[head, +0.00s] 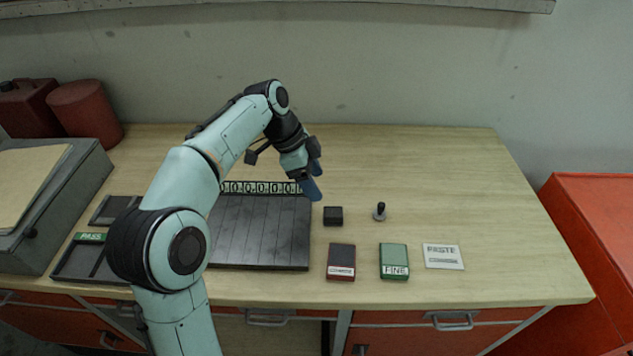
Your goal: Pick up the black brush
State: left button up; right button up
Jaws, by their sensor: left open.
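My left gripper (315,182) has blue fingertips and hangs over the table, pointing down. It is open, with nothing seen between its fingers. It is above and a little left of a small black block (333,216), apart from it. A small upright piece with a black knob and a grey round base (380,212) stands to the right of the block. I cannot tell for sure which of these two is the black brush; neither shows clear bristles. My right gripper is not in view.
A dark slatted board (262,232) with a numbered strip lies left of the block. In front are a red-and-black box (341,261), a green FINE box (394,261) and a PASTE card (443,256). A PASS tray (85,258) is at left. The right table is clear.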

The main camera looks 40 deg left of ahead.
aim_at(378, 215)
jog(key=k+l, duration=0.5)
jog(key=l, duration=0.2)
jog(key=k+l, duration=0.2)
jog(key=l, duration=0.2)
